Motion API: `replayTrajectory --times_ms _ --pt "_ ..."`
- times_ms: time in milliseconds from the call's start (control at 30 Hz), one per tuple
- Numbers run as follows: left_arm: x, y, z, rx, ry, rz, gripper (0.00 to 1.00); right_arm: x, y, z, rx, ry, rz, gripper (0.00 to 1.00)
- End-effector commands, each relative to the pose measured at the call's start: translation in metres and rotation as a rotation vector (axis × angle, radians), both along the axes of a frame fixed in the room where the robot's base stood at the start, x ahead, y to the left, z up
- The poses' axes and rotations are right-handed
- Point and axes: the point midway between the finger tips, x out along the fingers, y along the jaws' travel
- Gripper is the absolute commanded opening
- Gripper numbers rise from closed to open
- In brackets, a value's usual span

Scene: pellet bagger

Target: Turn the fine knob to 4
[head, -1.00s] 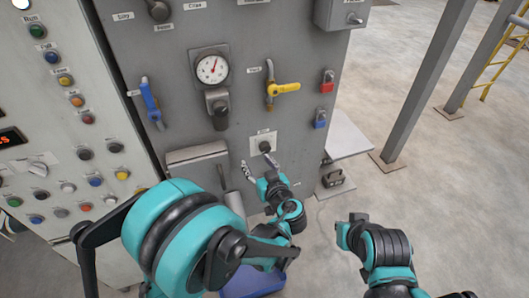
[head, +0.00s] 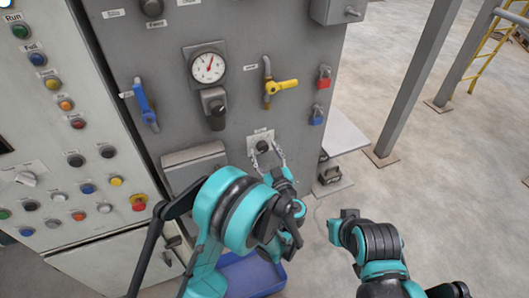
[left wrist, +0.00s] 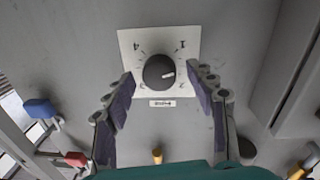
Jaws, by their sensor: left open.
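The fine knob (head: 263,146) is a round black knob on a white plate, low on the grey cabinet front. The 4 stands at the plate's upper left there, and the small label looks upside down. My left gripper (head: 268,158) is open, its fingers at either side of the knob's front. In the left wrist view the gripper (left wrist: 162,73) shows gaps between both pads and the knob. My right gripper cannot be made out.
A yellow-handled valve (head: 281,87), a gauge (head: 208,67) and a blue lever (head: 146,103) are above and left. A blue bin (head: 250,273) lies below.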

Motion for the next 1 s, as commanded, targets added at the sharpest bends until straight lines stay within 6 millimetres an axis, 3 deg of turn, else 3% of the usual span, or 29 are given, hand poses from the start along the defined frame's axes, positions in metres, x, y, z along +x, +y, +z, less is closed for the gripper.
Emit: replayTrajectory --times_ms 300,367,500,1000 --pt "0.0044 0.0015 0.0005 0.000 0.000 0.000 0.56 0.0001 0.0000 -0.0005 0.000 0.000 0.000 0.00" --pt "0.0043 0.0016 0.0005 0.000 0.000 0.000 0.43 0.0001 0.0000 -0.0005 0.000 0.000 0.000 0.00" --pt "0.0042 0.0015 0.0005 0.000 0.000 0.000 0.06 0.0001 0.0000 -0.0005 0.000 0.000 0.000 0.00" --pt "0.0045 0.0015 -0.0001 0.086 0.036 0.001 0.06 0.0001 0.0000 -0.0050 0.000 0.000 0.000 0.00"
